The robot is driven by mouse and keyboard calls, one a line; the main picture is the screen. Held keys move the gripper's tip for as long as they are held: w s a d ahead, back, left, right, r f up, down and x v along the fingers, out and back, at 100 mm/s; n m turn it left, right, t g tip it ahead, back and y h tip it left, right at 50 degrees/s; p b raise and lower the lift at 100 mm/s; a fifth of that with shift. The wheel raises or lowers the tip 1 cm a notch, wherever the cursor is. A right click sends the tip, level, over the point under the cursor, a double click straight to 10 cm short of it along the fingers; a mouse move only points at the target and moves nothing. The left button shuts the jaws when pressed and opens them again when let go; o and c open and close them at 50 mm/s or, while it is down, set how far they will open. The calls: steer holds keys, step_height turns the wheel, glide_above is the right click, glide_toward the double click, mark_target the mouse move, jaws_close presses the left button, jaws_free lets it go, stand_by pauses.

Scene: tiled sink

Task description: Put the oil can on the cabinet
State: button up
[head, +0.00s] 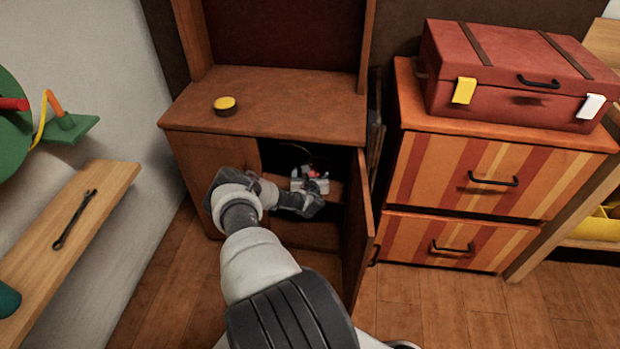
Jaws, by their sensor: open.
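The wooden cabinet (290,98) stands at the back centre, with its right door (358,235) swung open. My arm reaches into the opening, and my gripper (312,178) is at the upper part of the dark interior. The gripper is open. A small red and pale shape shows at the fingertips, too small and too covered to name. I cannot clearly make out an oil can. A small round tin with a yellow top (225,104) sits on the left of the cabinet top. Much of the interior is dark or hidden by my arm.
A striped drawer unit (455,175) with a red suitcase (520,75) on top stands at the right. A wrench (74,219) lies on the wooden shelf (105,190) at the left. The middle and right of the cabinet top are clear. The open door borders my arm's right.

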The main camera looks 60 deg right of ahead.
steer(key=p+v, duration=0.3)
steer(key=v, duration=0.8)
steer(key=shift+w, duration=0.1)
